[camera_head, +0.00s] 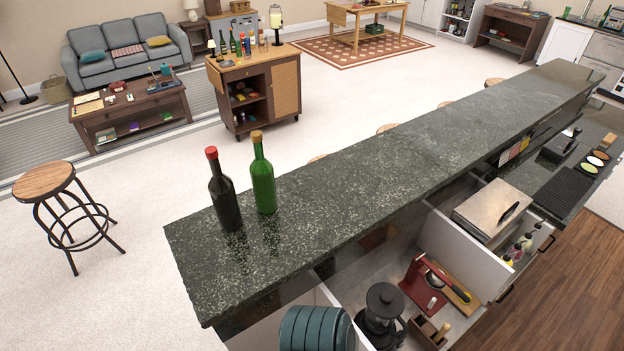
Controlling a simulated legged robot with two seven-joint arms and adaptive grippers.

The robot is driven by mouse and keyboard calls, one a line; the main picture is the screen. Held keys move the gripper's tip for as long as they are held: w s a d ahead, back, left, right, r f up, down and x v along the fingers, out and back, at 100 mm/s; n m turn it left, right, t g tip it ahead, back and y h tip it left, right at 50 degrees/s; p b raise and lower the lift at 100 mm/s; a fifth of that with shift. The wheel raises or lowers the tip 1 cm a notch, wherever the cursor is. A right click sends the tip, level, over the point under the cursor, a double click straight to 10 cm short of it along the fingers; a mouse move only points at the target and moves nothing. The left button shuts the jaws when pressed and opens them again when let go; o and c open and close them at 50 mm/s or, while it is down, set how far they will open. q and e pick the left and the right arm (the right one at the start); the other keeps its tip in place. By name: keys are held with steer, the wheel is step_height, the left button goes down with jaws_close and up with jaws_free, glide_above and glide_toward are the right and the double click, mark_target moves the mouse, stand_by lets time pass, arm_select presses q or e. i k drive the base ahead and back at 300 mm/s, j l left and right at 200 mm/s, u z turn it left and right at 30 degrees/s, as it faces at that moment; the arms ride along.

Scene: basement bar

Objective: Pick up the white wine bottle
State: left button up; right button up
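Two bottles stand upright and close together on the near left end of the dark green stone counter (370,170). One is a green glass bottle (263,180) with a tan top. It fits the white wine bottle best, though no label can be read. To its left stands a dark, nearly black bottle (225,195) with a red top. A narrow gap separates the two bodies. Neither of my grippers is in view, and nothing touches the bottles.
The raised counter is bare right of the bottles. Below it are a black coffee maker (382,310), a red appliance (425,283), teal round items (316,329) and a metal-lidded box (490,211). A stool (45,182) stands left; a bottle-topped cart (255,90) stands behind.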

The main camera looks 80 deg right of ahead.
mark_target(261, 172)
steer(key=i+z, duration=0.1)
steer(key=z, duration=0.3)
steer(key=i+z, duration=0.15)
steer(key=z, duration=0.2)
steer(key=i+z, duration=0.1)
steer(key=z, duration=0.3)
steer(key=i+j+z, duration=0.1)
steer(key=z, duration=0.3)
